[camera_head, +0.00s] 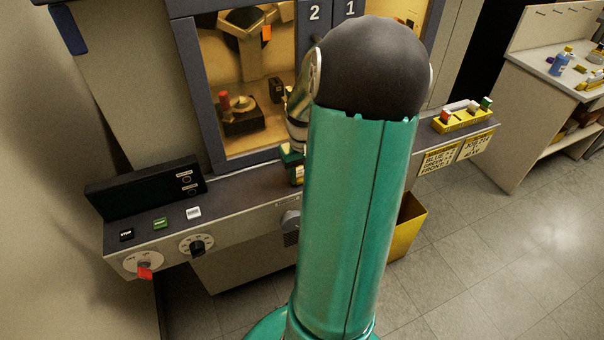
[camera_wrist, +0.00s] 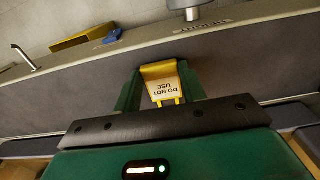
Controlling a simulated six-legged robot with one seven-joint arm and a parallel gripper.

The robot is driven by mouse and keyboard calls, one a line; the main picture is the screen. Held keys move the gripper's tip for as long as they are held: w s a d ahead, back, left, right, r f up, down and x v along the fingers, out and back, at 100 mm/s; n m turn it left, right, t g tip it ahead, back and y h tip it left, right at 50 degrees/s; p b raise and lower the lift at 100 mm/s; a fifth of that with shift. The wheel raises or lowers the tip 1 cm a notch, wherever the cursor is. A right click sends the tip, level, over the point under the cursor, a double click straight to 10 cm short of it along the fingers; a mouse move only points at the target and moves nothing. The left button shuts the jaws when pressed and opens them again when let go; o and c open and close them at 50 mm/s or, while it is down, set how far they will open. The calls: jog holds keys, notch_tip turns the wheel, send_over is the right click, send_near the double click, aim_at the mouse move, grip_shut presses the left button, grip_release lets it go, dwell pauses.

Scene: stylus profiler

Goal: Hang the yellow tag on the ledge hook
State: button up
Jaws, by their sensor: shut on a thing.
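My gripper (camera_wrist: 162,75) is shut on the yellow tag (camera_wrist: 163,92), which has a white face reading "DO NOT USE", upside down in the wrist view. The tag sits between the two green fingers, over the dark ledge top (camera_wrist: 80,88). A thin bent silver rod (camera_wrist: 24,58), which looks like the ledge hook, stands at the ledge's edge at the left of the wrist view, apart from the tag. In the head view my gripper (camera_head: 292,165) shows only partly beside my arm, near the ledge (camera_head: 235,193). The hook is not visible there.
A grey round knob (camera_wrist: 192,12) projects from the ledge front. A yellow bin (camera_head: 408,226) stands on the floor below. The ledge carries a black control box (camera_head: 147,187) at left and a yellow block rack (camera_head: 464,120) at right. The glazed chamber (camera_head: 245,85) rises behind.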

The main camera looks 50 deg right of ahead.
jog(key=shift+r, duration=0.4)
notch_tip(320, 180, up, 2)
jog(key=shift+r, duration=0.2)
jog(key=s+a+r, duration=0.8)
jog(key=a+r, duration=0.1)
jog(key=a, duration=0.2)
jog(key=shift+s+r, duration=0.25)
jog(key=shift+s, duration=0.15)
jog(key=shift+o, duration=0.6)
grip_shut()
